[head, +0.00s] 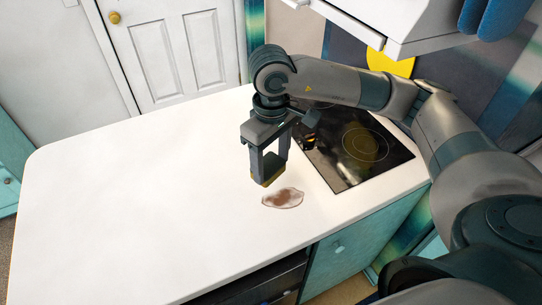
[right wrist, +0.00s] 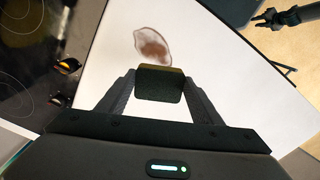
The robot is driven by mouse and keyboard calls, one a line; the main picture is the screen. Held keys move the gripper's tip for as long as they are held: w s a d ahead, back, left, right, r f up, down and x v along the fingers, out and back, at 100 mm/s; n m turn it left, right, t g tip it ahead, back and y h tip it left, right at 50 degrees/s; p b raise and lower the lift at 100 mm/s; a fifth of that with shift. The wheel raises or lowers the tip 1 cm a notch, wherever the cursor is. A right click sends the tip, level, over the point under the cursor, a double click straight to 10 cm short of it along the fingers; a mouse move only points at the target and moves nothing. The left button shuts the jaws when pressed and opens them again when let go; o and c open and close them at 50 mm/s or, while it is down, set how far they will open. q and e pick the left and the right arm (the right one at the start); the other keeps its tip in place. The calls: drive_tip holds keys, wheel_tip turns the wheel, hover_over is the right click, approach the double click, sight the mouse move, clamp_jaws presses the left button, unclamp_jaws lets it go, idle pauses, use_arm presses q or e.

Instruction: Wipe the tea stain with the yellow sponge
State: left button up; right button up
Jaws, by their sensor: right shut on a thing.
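The tea stain (head: 283,198) is a brown, irregular patch with a pale rim on the white counter, near its front edge. It also shows in the right wrist view (right wrist: 151,45), beyond the sponge. My right gripper (head: 268,172) points down and is shut on the yellow sponge (head: 268,182), just behind and left of the stain. In the right wrist view the sponge (right wrist: 160,88) sits between both fingers, its side dark in shadow. Whether it touches the counter is hard to tell. A dark gripper (right wrist: 264,20), probably my left, shows small at the top right of that view.
A black cooktop (head: 352,150) lies to the right of the stain, under my right arm. The white counter (head: 130,190) is broad and clear to the left. A white cabinet or hood (head: 420,20) hangs above at the upper right. A white door (head: 175,50) stands behind the counter.

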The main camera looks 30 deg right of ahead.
drive_tip(key=shift+f, duration=1.3)
drive_tip(key=shift+w+a, duration=0.1)
